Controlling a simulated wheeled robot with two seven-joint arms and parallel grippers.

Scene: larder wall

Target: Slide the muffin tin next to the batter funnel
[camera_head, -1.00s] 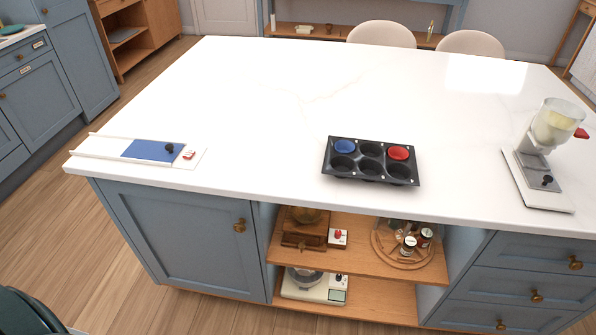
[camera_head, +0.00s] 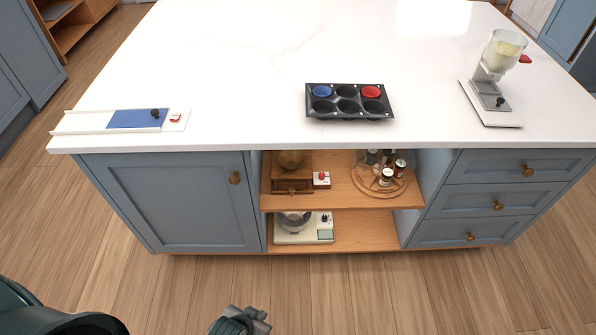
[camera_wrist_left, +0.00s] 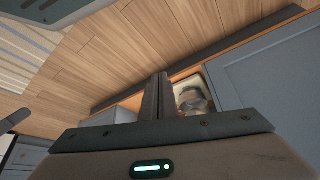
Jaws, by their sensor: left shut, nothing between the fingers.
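The dark muffin tin (camera_head: 347,107) lies on the white counter in the head view, near the front edge. It has two rows of cups, with a blue cup (camera_head: 322,91) at its back left and a red cup (camera_head: 371,92) at its back right. The batter funnel (camera_head: 496,75) stands on a white base to the right, with a clear gap between it and the tin. My left gripper (camera_head: 240,321) is low over the floor at the bottom of the head view, far from the tin. Its fingers (camera_wrist_left: 156,98) are shut and empty in the left wrist view. My right gripper is not in view.
A white board with a blue panel (camera_head: 137,119) lies at the counter's left. Below the counter, open wooden shelves (camera_head: 345,196) hold a scale, spice jars and a box. Drawers are at right, a cabinet door (camera_head: 170,200) at left. The counter between tin and funnel is clear.

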